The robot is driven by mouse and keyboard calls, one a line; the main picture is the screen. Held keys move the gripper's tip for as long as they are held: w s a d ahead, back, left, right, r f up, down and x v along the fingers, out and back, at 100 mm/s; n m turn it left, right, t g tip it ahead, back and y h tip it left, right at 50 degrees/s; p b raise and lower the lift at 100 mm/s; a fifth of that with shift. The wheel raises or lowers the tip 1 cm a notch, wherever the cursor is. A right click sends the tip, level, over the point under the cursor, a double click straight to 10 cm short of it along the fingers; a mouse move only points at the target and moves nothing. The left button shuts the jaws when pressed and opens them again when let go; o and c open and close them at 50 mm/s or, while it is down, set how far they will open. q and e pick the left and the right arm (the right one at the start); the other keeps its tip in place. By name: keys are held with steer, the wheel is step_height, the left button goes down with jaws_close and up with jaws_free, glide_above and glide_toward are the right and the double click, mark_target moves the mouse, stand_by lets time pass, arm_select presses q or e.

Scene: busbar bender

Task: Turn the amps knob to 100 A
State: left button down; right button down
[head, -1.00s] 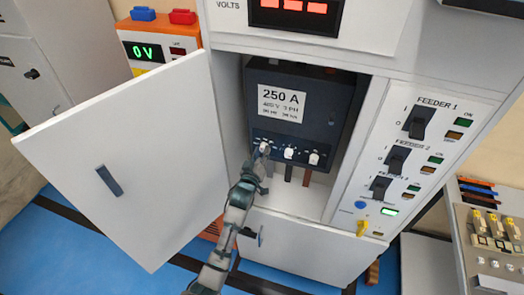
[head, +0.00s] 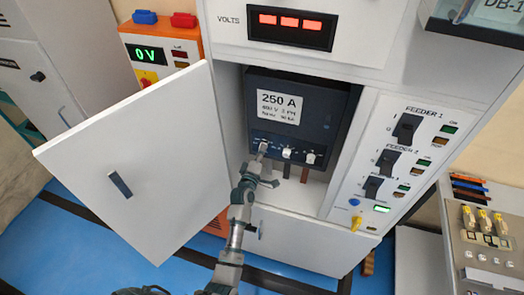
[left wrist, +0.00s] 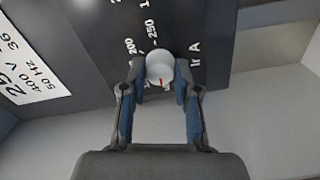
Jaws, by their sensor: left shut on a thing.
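The amps knob (left wrist: 160,68) is a small round light-grey knob with a red pointer mark, on the dark face of the breaker (head: 318,112) marked 250 A. In the left wrist view its scale shows 200 and 250, with "Ir A" beside it. My left gripper (left wrist: 158,88) is shut on this knob, one finger on each side. In the head view the left gripper (head: 257,160) reaches the leftmost knob of the row along the breaker's lower edge. The 100 mark is not readable. My right gripper is not in view.
The open cabinet door (head: 135,150) stands to the left of my arm. Two more knobs (head: 287,153) (head: 310,157) sit right of the gripped one. The feeder switch panel (head: 405,150) is to the right. The compartment floor below the breaker is clear.

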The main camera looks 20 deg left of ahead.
arm_select(q)
steer(key=shift+a+r+n, duration=0.1)
steer(key=shift+a+n, duration=0.05)
steer(key=shift+n, duration=0.35)
steer(key=c, duration=1)
jaws_free()
steer(key=shift+o, duration=0.8)
steer(key=shift+a, duration=0.1)
steer(key=s, duration=1.1)
steer(key=shift+s+a+f, duration=0.2)
steer(key=shift+s+f, duration=0.05)
steer(key=shift+s, duration=0.15)
